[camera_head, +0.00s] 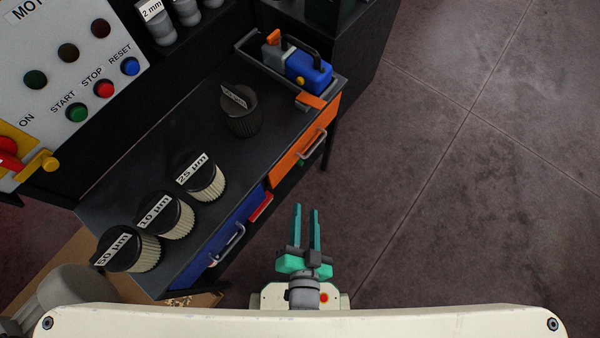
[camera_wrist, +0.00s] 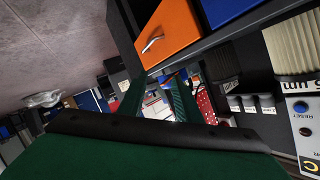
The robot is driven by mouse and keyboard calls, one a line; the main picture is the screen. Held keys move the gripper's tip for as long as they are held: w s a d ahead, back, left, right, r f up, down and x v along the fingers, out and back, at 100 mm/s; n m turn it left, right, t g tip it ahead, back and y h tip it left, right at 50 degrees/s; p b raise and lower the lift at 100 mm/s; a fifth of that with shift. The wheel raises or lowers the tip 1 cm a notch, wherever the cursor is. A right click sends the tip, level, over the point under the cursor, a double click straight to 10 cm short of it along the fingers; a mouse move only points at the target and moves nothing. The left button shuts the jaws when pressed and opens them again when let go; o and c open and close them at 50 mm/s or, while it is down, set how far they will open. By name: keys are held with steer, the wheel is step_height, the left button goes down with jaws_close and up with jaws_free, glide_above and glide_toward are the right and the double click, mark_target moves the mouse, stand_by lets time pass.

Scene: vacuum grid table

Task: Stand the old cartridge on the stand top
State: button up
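A dark, dirty-looking cartridge (camera_head: 242,112), which I take for the old one, stands upright on the black stand top (camera_head: 150,170), towards its far right part. Its label is too small to read. It also shows in the wrist view (camera_wrist: 222,62), at the right of centre. My gripper (camera_head: 307,208) is in front of the stand, over the floor and apart from the cartridge. Its two green fingers are apart with nothing between them. In the wrist view my gripper (camera_wrist: 155,92) also looks empty.
Pale pleated cartridges marked 25 µm (camera_head: 205,180), 10 µm (camera_head: 168,216) and 50 µm (camera_head: 128,250) stand in a row along the stand's left. Drawers (camera_head: 300,150) with handles face me. Floor at right is clear.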

steer(key=s+a+r+n+t, duration=0.1)
steer(key=s+r+n, duration=0.2)
steer(key=s+n, duration=0.3)
steer(key=shift+s+a+r+n, duration=0.15)
steer(key=shift+s+r+n, duration=0.15)
steer(key=shift+r+n, duration=0.1)
steer(key=shift+a, duration=0.1)
